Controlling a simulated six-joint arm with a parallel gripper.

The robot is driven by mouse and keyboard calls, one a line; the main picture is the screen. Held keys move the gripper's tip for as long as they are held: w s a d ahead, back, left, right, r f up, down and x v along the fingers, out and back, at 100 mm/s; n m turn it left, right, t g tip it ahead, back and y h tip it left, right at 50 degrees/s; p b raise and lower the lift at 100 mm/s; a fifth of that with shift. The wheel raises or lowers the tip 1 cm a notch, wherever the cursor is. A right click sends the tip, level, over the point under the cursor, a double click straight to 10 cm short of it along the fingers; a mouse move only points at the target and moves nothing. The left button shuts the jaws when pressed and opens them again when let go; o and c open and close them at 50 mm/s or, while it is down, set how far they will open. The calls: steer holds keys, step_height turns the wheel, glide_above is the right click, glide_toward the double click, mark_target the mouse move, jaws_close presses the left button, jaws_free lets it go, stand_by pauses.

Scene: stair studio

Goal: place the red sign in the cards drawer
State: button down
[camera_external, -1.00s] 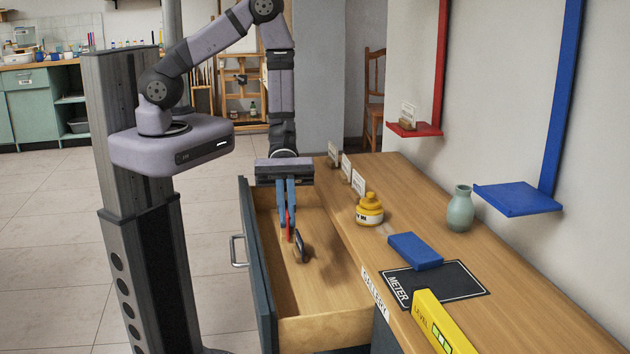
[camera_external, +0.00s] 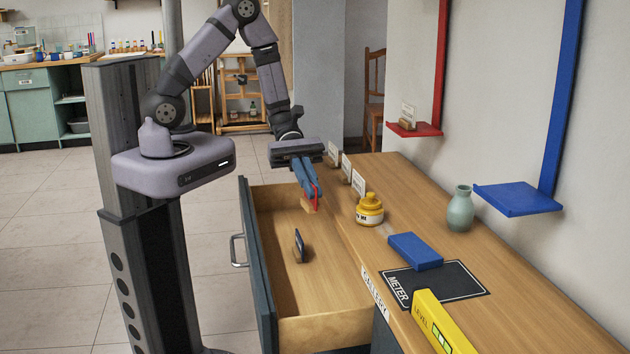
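The red sign (camera_external: 316,196) is a thin red piece with what looks like a small wooden foot. It is between the blue fingers of my gripper (camera_external: 311,193), which look shut on it; the fingers hide part of the sign. My gripper is tilted and holds it at the far right of the open drawer (camera_external: 345,328), near the counter edge. A small dark sign (camera_external: 299,244) on a wooden foot stands on the drawer floor. I cannot read a cards label on the drawer.
The counter (camera_external: 400,185) on the right bears white cards (camera_external: 359,184), a yellow jar (camera_external: 369,210), a blue block (camera_external: 415,251), a black meter mat (camera_external: 440,281), a green vase (camera_external: 460,209) and a yellow level bar (camera_external: 440,322). Red (camera_external: 418,130) and blue (camera_external: 517,199) shelves jut from the wall.

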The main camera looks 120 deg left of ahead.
steer(key=s+a+n+t+y+b, duration=0.25)
steer(key=s+a+b, duration=0.35)
steer(key=a, duration=0.4)
step_height(320, 180, down, 13)
steer(key=shift+s+g+y, duration=0.35)
steer(key=shift+s+y, duration=0.1)
steer(key=shift+f+n, duration=0.1)
steer(key=shift+n, duration=0.25)
steer(key=shift+f+b, duration=0.3)
steer(key=shift+f, duration=1.8)
steer(key=shift+d+f, duration=0.1)
steer(key=shift+f, duration=0.05)
steer(key=c, duration=2.3)
jaws_free()
steer(key=shift+o, duration=0.2)
